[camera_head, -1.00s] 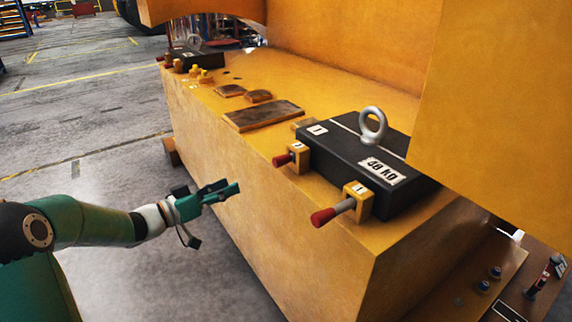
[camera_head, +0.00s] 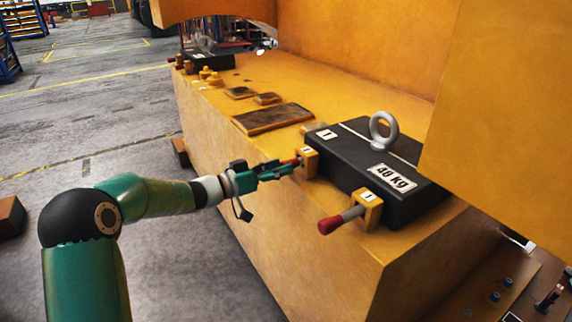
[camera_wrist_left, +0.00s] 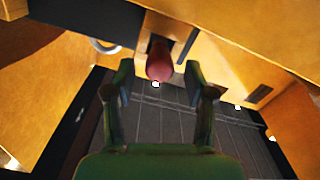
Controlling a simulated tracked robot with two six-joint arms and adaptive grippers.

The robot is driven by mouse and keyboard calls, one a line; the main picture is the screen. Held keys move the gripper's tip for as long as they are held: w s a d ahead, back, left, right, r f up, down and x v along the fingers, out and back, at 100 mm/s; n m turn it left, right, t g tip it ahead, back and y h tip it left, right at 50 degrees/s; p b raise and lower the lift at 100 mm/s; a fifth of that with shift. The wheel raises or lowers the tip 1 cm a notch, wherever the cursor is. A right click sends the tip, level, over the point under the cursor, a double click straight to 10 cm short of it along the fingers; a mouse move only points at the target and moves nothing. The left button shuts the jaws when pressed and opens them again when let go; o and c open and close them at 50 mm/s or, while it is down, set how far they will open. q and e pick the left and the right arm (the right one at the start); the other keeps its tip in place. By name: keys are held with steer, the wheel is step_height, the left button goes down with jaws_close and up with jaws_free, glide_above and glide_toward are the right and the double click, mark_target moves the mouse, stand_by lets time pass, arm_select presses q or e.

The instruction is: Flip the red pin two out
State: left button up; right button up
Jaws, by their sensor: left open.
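A black 40 kg casting (camera_head: 365,165) with a grey lifting eye lies on the yellow machine deck. Two yellow blocks hold red-knobbed pins along its near side. The nearer pin (camera_head: 330,225) sticks out, its grey shaft showing. The farther pin's red knob (camera_head: 291,161) is partly covered by my left gripper (camera_head: 282,170) in the head view. In the left wrist view, the red knob (camera_wrist_left: 160,62) shows between the tips of my open left gripper (camera_wrist_left: 158,78), near their ends; contact cannot be told. The block labels are too small to read surely. My right gripper is out of view.
Another black casting (camera_head: 210,61) with small red knobs stands at the deck's far end. An overhanging yellow body (camera_head: 500,120) limits room at the right. Floor at left is largely clear.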

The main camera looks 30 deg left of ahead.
arm_select(q)
steer(key=shift+x, duration=1.3)
steer(key=shift+s, duration=0.1)
jaws_close()
